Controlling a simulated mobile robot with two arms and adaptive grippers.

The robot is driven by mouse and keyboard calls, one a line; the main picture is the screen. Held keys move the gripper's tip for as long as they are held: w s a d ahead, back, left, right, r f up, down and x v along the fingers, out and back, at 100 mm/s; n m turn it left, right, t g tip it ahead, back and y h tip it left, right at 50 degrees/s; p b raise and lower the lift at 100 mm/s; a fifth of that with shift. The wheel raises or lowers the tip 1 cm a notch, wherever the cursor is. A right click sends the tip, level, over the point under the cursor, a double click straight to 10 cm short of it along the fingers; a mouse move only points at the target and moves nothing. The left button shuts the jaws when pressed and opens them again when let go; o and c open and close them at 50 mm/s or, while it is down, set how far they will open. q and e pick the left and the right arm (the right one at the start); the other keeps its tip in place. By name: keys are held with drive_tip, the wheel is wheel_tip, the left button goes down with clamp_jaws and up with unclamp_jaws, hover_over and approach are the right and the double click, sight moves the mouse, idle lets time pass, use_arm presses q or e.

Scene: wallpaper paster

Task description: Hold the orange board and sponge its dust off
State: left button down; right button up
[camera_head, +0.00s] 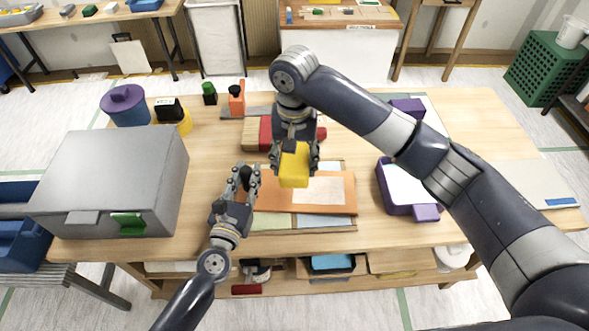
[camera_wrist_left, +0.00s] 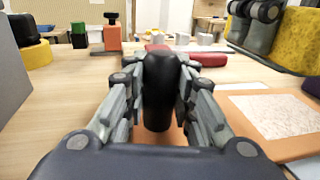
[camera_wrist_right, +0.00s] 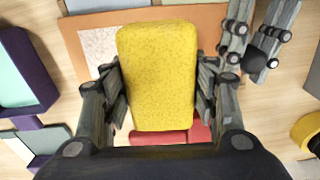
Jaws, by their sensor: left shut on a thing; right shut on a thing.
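The orange board (camera_head: 275,201) lies flat on the wooden table, with a pale, speckled dust patch (camera_head: 320,190) on its right part. The patch also shows in the left wrist view (camera_wrist_left: 275,115). My left gripper (camera_head: 243,178) is at the board's left end, shut on an upright black handle (camera_wrist_left: 160,92), which seems to rise from the board. My right gripper (camera_head: 294,158) is shut on the yellow sponge (camera_wrist_right: 157,75) and holds it over the board, left of the patch.
Pale sheets (camera_head: 322,222) lie in front of the board. A purple tray (camera_head: 400,205) stands to the right, a grey box (camera_head: 110,170) to the left. Red pieces (camera_head: 266,132) lie behind the board.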

sight(343, 191)
use_arm(q)
drive_tip(key=shift+s+f, duration=0.1)
drive_tip(key=shift+f, duration=0.2)
use_arm(e)
drive_tip(key=f, duration=0.8)
drive_tip(key=shift+d, duration=0.4)
drive_tip(key=d, duration=0.3)
drive_tip(key=s+d, duration=0.1)
drive_tip(key=d, duration=0.7)
drive_tip(key=shift+s+d+f, duration=0.1)
drive_tip(key=shift+s+d, duration=0.05)
drive_tip(key=shift+d, duration=0.1)
drive_tip(key=shift+c, duration=0.5)
drive_tip(key=a, duration=0.8)
drive_tip(key=w+a, duration=0.1)
drive_tip(key=a, duration=0.4)
drive_tip(key=r, duration=0.8)
drive_tip(key=shift+w+d+r, duration=0.1)
drive_tip(key=shift+d+r, duration=0.15)
drive_tip(key=shift+d, duration=0.1)
drive_tip(key=o, duration=0.3)
drive_tip(key=shift+c, duration=1)
